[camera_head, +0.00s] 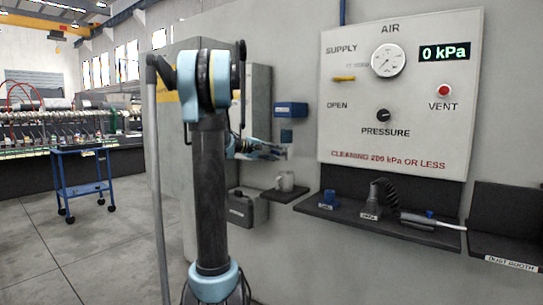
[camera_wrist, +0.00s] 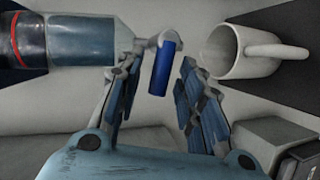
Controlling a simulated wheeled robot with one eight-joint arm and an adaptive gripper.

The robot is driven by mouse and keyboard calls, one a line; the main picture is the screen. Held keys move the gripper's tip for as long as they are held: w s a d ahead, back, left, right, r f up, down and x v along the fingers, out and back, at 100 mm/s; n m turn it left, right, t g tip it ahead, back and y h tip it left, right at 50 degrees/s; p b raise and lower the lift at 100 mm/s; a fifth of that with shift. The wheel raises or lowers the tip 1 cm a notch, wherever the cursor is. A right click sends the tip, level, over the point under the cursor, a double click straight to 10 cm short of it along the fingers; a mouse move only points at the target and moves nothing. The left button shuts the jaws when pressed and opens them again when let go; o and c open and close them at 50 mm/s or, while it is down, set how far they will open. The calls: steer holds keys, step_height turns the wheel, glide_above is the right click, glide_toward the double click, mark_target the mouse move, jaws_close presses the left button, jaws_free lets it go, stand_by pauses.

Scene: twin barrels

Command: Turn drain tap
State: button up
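The drain tap (camera_wrist: 162,68) is a small blue handle on a pale stem, beside the end of a clear bowl (camera_wrist: 80,40) with a red band. In the wrist view it shows between the fingertips of my gripper (camera_wrist: 158,72). The fingers are apart, with a gap on each side of the tap; I cannot tell whether its far end is between them. In the head view my gripper (camera_head: 284,153) is just below the blue-topped filter unit (camera_head: 290,109), and the tap cannot be made out there.
A white mug (camera_wrist: 240,52) is close to the right finger; in the head view the mug (camera_head: 286,181) stands on a small shelf below my gripper. The air panel (camera_head: 395,85) and a tool shelf (camera_head: 385,222) are to the right.

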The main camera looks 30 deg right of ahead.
jaws_close()
steer(key=shift+a, duration=0.25)
steer(key=shift+d, duration=0.15)
steer(key=shift+s, duration=0.1)
steer(key=shift+s, duration=0.1)
steer(key=shift+s+d+r+m+y, duration=0.15)
steer(key=shift+m+y, duration=0.15)
steer(key=shift+m, duration=0.2)
steer(key=shift+s+r+m+t+y, duration=0.15)
steer(key=shift+r+m+t+y, duration=0.25)
steer(key=shift+m, duration=0.35)
steer(key=shift+s+r+m+t+y, duration=0.25)
steer(key=shift+m+t, duration=0.25)
steer(key=shift+m, duration=0.25)
steer(key=shift+w, duration=0.1)
